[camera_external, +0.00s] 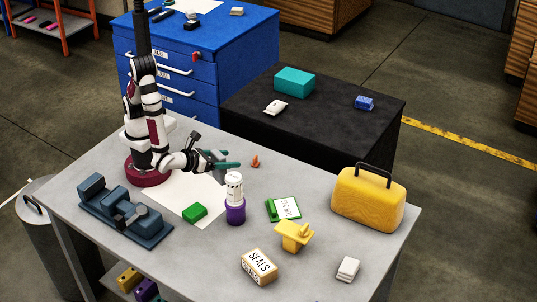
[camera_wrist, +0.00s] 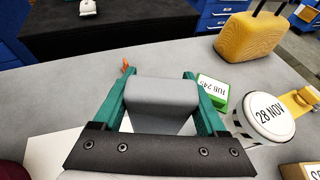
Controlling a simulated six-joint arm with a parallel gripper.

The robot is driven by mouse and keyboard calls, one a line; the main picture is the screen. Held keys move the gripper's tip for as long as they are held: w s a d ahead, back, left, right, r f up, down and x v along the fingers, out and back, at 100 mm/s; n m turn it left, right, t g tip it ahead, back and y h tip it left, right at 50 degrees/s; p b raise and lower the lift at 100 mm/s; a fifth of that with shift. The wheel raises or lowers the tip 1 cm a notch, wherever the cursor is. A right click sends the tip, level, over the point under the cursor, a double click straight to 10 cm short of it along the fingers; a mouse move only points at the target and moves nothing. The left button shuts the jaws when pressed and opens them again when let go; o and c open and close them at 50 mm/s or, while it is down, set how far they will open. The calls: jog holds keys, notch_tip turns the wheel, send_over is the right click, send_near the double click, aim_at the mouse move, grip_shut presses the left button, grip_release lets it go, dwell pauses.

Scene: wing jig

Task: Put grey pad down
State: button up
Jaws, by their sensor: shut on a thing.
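My gripper (camera_wrist: 160,100) has two green fingers shut on the grey pad (camera_wrist: 162,92), a light grey block with rounded edges. In the wrist view the pad sits between the fingertips. In the outside view my gripper (camera_external: 222,160) is low over the grey table (camera_external: 310,195), near the far right edge of a white sheet (camera_external: 180,190). The pad is small and partly hidden there by the fingers. I cannot tell whether its underside touches the table.
A small orange piece (camera_external: 255,161) lies just beyond the gripper. A white and purple cylinder (camera_external: 235,208), a green block (camera_external: 195,212) and a green-edged card (camera_external: 284,208) stand nearby. A yellow case (camera_external: 368,200) is at the right. Blue-grey fixture (camera_external: 125,215) stands at the left.

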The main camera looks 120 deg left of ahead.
jog(key=shift+w+a+f, duration=0.2)
jog(key=shift+a+f, duration=1)
jog(key=shift+f, duration=0.2)
jog(key=shift+w+a+f, duration=0.25)
jog(key=shift+a+f, duration=1)
jog(key=shift+f, duration=0.2)
jog(key=shift+w+a+f, duration=0.2)
jog(key=shift+a+f, duration=1)
jog(key=shift+f, duration=0.2)
